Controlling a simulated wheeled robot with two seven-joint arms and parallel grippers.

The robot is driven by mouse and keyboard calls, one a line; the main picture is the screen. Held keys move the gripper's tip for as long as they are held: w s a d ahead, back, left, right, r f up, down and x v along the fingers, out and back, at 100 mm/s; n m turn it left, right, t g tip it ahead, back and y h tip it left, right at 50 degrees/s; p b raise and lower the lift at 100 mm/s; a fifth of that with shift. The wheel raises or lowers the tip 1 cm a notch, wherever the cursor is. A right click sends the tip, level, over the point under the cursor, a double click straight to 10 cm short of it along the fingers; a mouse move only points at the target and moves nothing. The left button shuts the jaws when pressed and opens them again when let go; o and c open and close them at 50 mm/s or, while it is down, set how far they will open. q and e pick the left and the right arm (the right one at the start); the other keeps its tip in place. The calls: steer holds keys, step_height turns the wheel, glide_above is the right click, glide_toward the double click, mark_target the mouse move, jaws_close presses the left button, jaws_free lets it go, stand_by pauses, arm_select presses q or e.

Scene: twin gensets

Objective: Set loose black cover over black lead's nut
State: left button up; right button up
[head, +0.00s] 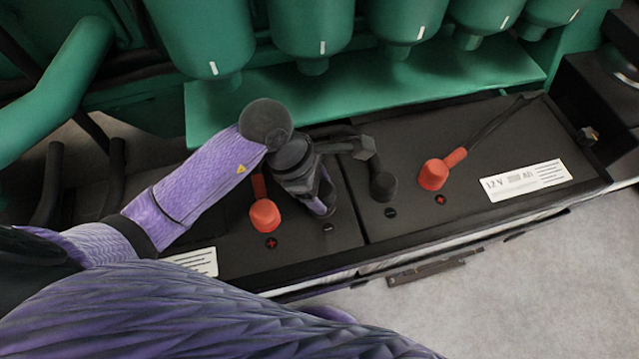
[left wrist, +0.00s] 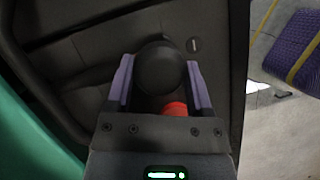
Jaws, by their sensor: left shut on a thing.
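My left gripper (head: 321,201) points down over the left battery at its minus mark, to the right of a red cover (head: 265,215). In the left wrist view its two purple fingers are shut on a round black cover (left wrist: 160,68). The gripper largely hides this cover in the head view. The nut and the lead's end below are hidden, so I cannot tell whether the cover touches them. Another black cover (head: 383,185) stands by the right battery's minus mark, with a black lead (head: 345,146) behind it. My right gripper is not in view.
The right battery (head: 470,200) has a red cover (head: 434,174) with a red and black lead. Green engine parts (head: 310,30) and a green ledge (head: 450,78) rise close behind the batteries. Bare grey floor (head: 520,280) lies in front.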

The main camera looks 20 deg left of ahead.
arm_select(q)
steer(key=shift+f, duration=0.1)
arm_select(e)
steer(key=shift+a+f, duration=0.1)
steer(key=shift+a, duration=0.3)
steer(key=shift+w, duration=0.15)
